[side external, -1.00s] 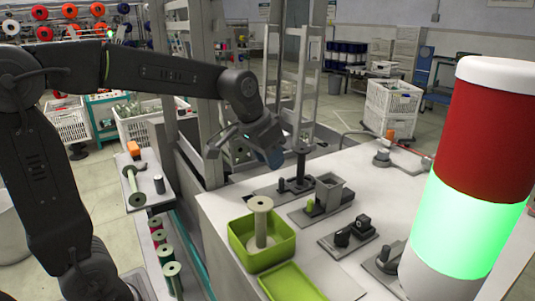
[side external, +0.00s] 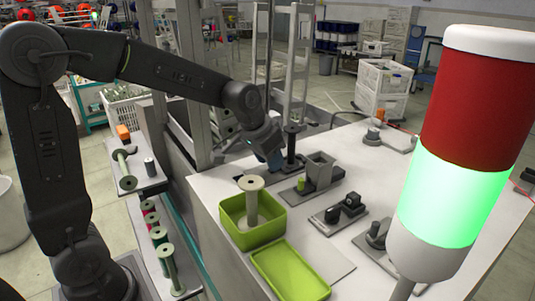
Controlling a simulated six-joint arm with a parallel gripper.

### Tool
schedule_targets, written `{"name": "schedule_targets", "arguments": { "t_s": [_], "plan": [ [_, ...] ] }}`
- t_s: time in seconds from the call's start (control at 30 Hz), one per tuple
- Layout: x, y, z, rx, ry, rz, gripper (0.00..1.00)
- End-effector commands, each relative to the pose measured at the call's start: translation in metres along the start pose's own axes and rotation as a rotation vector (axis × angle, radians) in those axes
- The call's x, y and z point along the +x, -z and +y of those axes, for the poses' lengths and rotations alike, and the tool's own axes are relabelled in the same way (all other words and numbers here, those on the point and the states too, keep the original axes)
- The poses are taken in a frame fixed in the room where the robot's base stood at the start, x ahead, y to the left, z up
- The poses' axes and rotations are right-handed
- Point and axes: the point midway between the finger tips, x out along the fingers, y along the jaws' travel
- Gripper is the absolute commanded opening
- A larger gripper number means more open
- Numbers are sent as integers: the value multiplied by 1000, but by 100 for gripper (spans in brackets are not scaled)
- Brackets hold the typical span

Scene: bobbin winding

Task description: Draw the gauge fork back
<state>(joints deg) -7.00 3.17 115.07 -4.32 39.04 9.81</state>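My gripper (side external: 274,163) points down at the back left of the white worktable (side external: 213,190), its blue end just left of a dark upright post (side external: 291,146) on a flat base. It overlaps the post's base in this view, and I cannot tell whether they touch. Its fingers are too small and hidden to show open or shut. I cannot single out the gauge fork for certain. A grey block fixture (side external: 320,168) with a small green piece stands right of the post, and a low dark fixture (side external: 350,203) sits in front of that.
A green open box (side external: 236,232) holds a pale spool (side external: 251,200); a green tray (side external: 290,270) lies in front. A red, green and white signal tower (side external: 465,130) stands at the right. A side shelf (side external: 150,178) holds an orange block and spool.

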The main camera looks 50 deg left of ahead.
Motion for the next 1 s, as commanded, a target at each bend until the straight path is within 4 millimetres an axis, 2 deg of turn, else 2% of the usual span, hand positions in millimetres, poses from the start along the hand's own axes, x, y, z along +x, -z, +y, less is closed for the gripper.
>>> {"name": "schedule_targets", "arguments": {
  "t_s": [0.03, 0.33, 1.0],
  "plan": [
    [0, 0, 0, 0, 0, 0, 34],
    [0, 0, 0, 0, 0, 0, 6],
    [-5, -10, -1, -1, 0, 0, 6]
  ]
}}
